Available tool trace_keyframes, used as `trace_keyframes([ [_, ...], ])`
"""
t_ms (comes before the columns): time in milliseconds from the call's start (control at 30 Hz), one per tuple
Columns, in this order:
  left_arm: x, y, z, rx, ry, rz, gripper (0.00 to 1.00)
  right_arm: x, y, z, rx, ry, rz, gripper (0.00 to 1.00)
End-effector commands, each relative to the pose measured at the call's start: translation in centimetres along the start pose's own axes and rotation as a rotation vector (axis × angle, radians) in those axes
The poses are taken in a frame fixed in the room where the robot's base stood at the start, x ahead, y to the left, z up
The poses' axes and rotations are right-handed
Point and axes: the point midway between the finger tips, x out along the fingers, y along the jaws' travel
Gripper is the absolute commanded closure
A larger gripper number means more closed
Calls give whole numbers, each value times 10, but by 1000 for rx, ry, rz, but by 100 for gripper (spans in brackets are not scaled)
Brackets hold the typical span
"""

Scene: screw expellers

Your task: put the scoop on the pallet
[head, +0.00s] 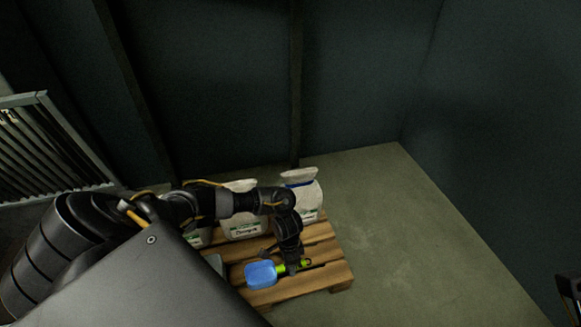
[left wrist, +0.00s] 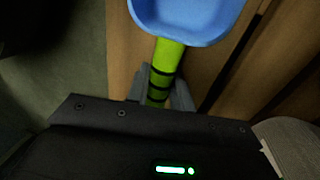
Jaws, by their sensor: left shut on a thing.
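The scoop (head: 261,275) has a blue bowl and a green handle with dark bands. My left gripper (head: 291,268) points down over the front of the wooden pallet (head: 330,254) and is shut on the green handle. In the left wrist view, the handle of the scoop (left wrist: 187,14) sits between the fingers of my left gripper (left wrist: 158,88), with the bowl beyond them. Pallet planks (left wrist: 196,76) show below the scoop. I cannot tell whether the scoop touches them. A dark part at the right edge of the head view may be my right gripper (head: 570,285); its jaws are unclear.
White bags with labels stand on the back of the pallet, one in the middle (head: 240,229) and one at the right (head: 304,197). My left arm partly hides them. Dark walls stand behind and right. A metal slatted panel (head: 45,150) stands left. Concrete floor (head: 410,250) right of the pallet is clear.

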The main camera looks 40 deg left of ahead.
Motion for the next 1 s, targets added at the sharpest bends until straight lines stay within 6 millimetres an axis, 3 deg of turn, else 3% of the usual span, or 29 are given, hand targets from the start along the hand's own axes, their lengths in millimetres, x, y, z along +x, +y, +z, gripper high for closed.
trace_keyframes([
  [167,0,0,0,0,0,0,100,0,0,0,0,-1,0,64],
  [200,0,0,0,0,0,0,73,0,0,0,0,-1,0,64],
  [333,0,0,0,0,0,0,56,0,0,0,0,-1,0,64],
  [667,-3,0,0,0,1,0,55,2,0,0,-1,1,0,64],
  [767,-16,1,0,0,2,-1,55,8,3,0,-8,1,5,64],
  [1000,-68,1,0,0,1,-2,55,-7,18,0,-54,-114,46,64],
])
